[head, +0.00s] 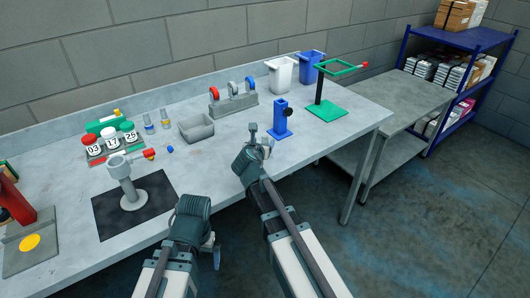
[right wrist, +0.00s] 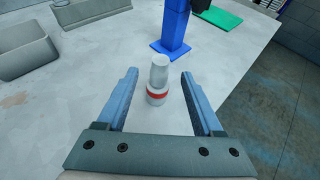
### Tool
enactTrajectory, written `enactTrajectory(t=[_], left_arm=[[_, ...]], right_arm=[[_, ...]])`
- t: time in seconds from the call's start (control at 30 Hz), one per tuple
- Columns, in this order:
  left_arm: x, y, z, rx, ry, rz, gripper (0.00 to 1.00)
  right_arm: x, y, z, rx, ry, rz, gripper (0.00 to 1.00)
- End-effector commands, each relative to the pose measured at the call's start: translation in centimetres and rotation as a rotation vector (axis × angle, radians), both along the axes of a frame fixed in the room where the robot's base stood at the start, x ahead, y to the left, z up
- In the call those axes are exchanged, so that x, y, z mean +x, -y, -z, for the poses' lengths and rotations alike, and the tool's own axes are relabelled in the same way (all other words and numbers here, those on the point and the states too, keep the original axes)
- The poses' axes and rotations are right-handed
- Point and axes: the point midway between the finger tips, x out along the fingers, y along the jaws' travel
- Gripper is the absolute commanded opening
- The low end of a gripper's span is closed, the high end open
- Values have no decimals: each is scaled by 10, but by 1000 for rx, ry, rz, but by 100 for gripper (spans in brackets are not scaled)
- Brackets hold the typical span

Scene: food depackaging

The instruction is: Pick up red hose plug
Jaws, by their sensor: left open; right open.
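The red hose plug (right wrist: 157,82) is a pale grey stepped cylinder with a red band. It stands upright on the grey workbench (right wrist: 110,45). In the right wrist view it is between the spread fingers of my right gripper (right wrist: 158,95), with a gap on both sides. In the head view my right gripper (head: 258,147) is low over the bench near its front edge, and largely hides the plug. My left gripper (head: 212,250) is open in front of the bench edge, partly hidden by its own wrist, and appears empty.
A blue stand (head: 281,120) is just beyond the plug. A grey bin (head: 196,128) is to the left, and a green-based stand (head: 326,110) to the right. A pedestal fixture (head: 127,180) stands on a black mat (head: 107,217). Bench around the plug is clear.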

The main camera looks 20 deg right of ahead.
Motion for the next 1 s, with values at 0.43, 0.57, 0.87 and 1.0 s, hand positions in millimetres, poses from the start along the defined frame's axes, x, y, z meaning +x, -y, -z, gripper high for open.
enactTrajectory(t=[0.43,0.57,0.87,1.0], left_arm=[[0,0,25,0,0,0,100],[0,0,29,0,0,0,100],[0,0,28,0,0,0,100],[0,0,28,0,0,0,100]], right_arm=[[25,11,25,-2,0,1,68],[39,18,29,1,0,0,68],[40,20,28,0,0,-1,61],[40,20,28,0,0,-1,36]])
